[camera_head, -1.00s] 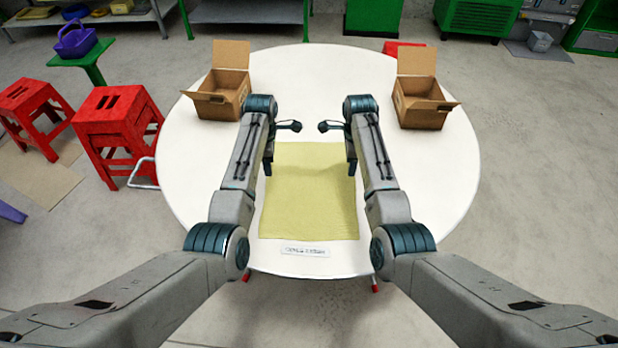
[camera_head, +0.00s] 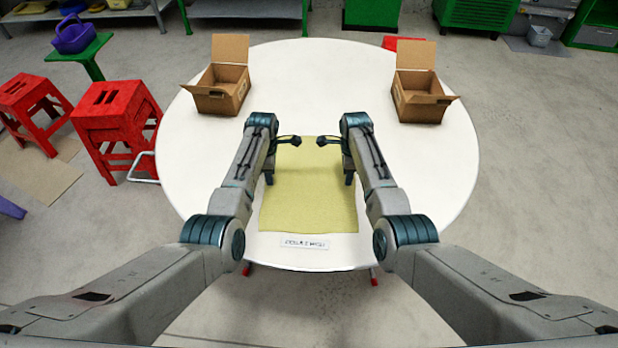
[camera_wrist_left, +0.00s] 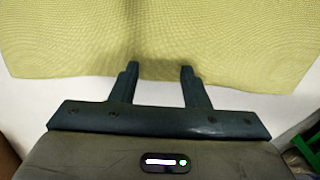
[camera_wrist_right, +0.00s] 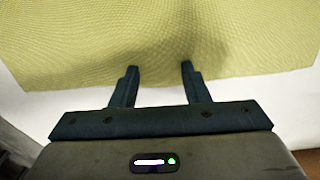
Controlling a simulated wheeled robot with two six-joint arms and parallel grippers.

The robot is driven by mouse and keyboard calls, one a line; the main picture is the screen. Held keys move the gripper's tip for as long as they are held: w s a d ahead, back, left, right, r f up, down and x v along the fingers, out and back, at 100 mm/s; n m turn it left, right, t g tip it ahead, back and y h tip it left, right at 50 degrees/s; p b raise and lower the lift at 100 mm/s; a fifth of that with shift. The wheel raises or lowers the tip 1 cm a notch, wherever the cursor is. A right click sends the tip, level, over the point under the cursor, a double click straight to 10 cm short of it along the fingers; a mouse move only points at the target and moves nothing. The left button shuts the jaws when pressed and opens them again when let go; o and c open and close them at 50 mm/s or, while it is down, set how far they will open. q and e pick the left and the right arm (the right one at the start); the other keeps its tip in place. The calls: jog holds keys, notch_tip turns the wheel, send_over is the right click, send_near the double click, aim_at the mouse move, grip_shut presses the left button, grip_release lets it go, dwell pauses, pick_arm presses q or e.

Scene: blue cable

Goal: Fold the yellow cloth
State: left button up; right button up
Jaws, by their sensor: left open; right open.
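The yellow cloth (camera_head: 308,205) lies spread on the white round table, with slight ripples. My left gripper (camera_head: 268,178) is at the cloth's left edge and my right gripper (camera_head: 349,179) is at its right edge. Both point down. In the left wrist view, the open fingers (camera_wrist_left: 158,68) have their tips over the cloth's edge (camera_wrist_left: 160,64). In the right wrist view, the open fingers (camera_wrist_right: 159,68) also overlap the cloth's edge (camera_wrist_right: 90,75). Nothing is clearly held. I cannot tell whether the fingertips touch the cloth. My arms hide parts of its side edges.
The white table (camera_head: 200,150) has clear room on both sides. Open cardboard boxes stand at the far left (camera_head: 218,100) and far right (camera_head: 420,108). A small white label (camera_head: 305,243) lies in front of the cloth. Red stools (camera_head: 118,120) stand left of the table.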

pick_arm(q)
grip_shut()
pick_arm(e)
grip_shut()
